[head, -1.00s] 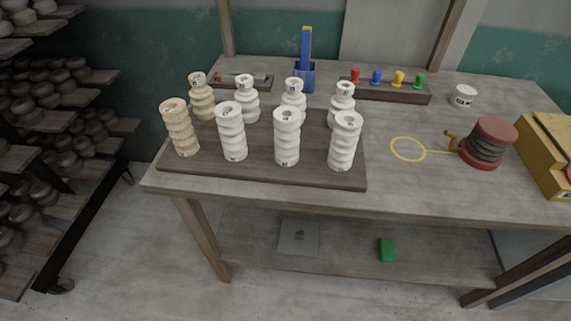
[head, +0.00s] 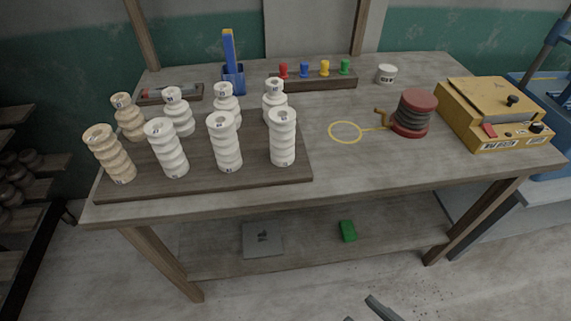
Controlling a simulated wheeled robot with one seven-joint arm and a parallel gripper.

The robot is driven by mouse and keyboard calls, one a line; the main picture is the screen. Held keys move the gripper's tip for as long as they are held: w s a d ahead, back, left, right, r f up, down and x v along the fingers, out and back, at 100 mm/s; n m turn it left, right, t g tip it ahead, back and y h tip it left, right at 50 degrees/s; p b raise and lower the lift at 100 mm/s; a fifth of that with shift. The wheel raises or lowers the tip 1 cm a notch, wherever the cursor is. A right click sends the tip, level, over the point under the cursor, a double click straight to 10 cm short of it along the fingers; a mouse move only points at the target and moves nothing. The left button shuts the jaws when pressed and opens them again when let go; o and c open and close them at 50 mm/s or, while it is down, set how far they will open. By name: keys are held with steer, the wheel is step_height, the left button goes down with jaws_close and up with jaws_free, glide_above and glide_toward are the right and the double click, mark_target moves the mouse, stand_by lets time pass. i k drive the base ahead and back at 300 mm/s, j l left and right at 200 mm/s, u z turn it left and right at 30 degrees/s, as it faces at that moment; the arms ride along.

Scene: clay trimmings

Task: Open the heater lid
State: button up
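The heater is a yellow box (head: 468,128) at the right end of the table. Its flat yellow lid (head: 485,96) lies down on top, with a black knob (head: 512,100) near the right side. A red tab (head: 489,131) and another black knob (head: 536,128) are at its front. A dark grey piece at the bottom edge seems to be part of my gripper (head: 372,309). It is low, in front of the table, and well away from the heater. Most of it is cut off, so I cannot tell whether it is open.
Several ridged clay pieces stand on a dark board (head: 205,187) at the left. A red-and-black round stack (head: 414,112) with a yellow loop (head: 345,132) stands left of the heater. A white cup (head: 386,74) is behind. Blue equipment (head: 555,90) stands beyond the table's right end.

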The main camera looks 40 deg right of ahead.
mark_target(491, 95)
steer(key=z, duration=1.7)
